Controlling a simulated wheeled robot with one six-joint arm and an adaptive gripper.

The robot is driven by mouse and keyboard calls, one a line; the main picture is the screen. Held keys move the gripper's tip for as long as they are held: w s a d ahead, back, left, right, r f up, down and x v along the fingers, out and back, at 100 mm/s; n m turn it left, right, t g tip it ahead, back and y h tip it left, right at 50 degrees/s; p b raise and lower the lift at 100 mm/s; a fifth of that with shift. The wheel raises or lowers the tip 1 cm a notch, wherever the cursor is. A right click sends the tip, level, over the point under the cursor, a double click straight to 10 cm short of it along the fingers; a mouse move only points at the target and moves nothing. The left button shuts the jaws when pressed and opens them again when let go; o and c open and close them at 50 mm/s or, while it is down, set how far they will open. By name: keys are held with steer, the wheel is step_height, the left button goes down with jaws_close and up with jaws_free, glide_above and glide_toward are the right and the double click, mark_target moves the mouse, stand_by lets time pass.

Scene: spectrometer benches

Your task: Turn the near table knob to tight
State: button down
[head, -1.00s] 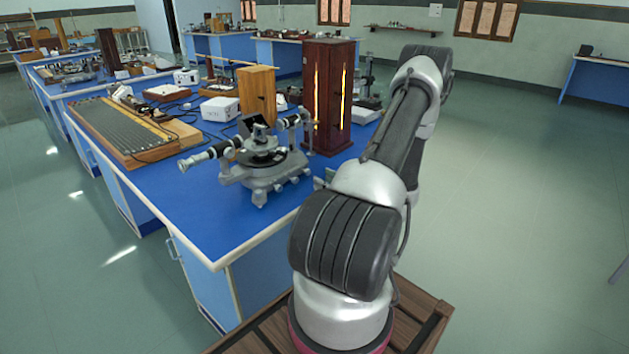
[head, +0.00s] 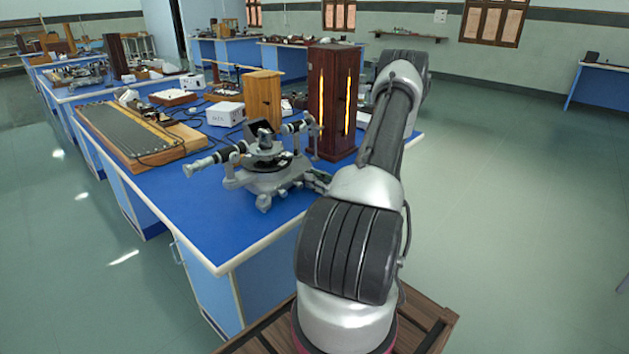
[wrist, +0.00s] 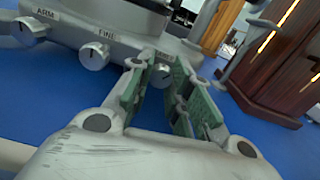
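The grey spectrometer (head: 268,178) stands near the front right edge of the blue bench. In the wrist view its base (wrist: 120,22) fills the top left, with a knob under an "ARM" label (wrist: 28,32) and a knob under a "FINE" label (wrist: 95,56). A further label to the right is partly hidden by my left finger. A pale knob (wrist: 161,72) shows between the fingertips below that label. My gripper (wrist: 165,68) is open, its green-padded fingers on either side of this knob; contact is not clear. In the head view my gripper (head: 318,180) is at the base's right side.
A dark wooden lamp housing (head: 335,100) with glowing slits stands behind my gripper; it also shows at right in the wrist view (wrist: 285,65). A lighter wooden box (head: 263,97) and a white box (head: 225,113) stand behind the spectrometer. The bench front left is clear.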

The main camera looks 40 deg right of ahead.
steer(key=shift+m, duration=1.5)
steer(key=c, duration=1.3)
jaws_free()
